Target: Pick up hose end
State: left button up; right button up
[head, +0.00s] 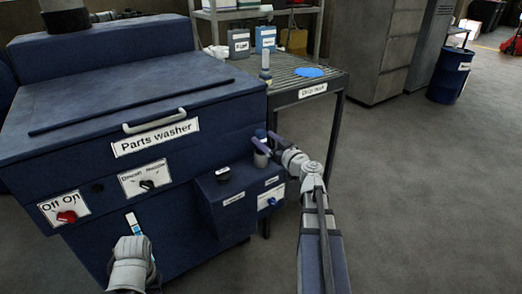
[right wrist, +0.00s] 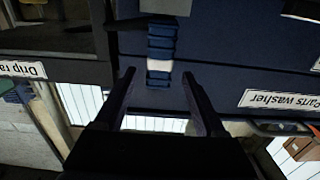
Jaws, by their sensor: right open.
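A short blue ribbed piece (right wrist: 161,45) with a pale grey end, which looks like the hose end, stands against the blue side of the parts washer in the right wrist view. In the head view a grey cylinder (head: 261,158) with a dark blue top shows at the washer's right front corner. My right gripper (head: 262,137) is open there, its two dark fingers apart. In the right wrist view the gripper (right wrist: 158,73) points at the ribbed piece, with the grey end near the gap between the fingertips. My left gripper's fingers do not show.
The parts washer (head: 190,80) fills the left, with a small control box (head: 230,190) low at its front right. The drip rack (head: 340,82) stands behind my right gripper, holding a blue cloth (head: 310,72) and an upright cylinder (head: 265,65).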

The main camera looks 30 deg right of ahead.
aim_at(264, 136)
jog(key=w, duration=0.3)
jog(key=shift+w+r, duration=0.15)
jog(key=shift+w, duration=0.05)
jog(key=shift+s, duration=0.1)
grip_shut()
dwell(0.5)
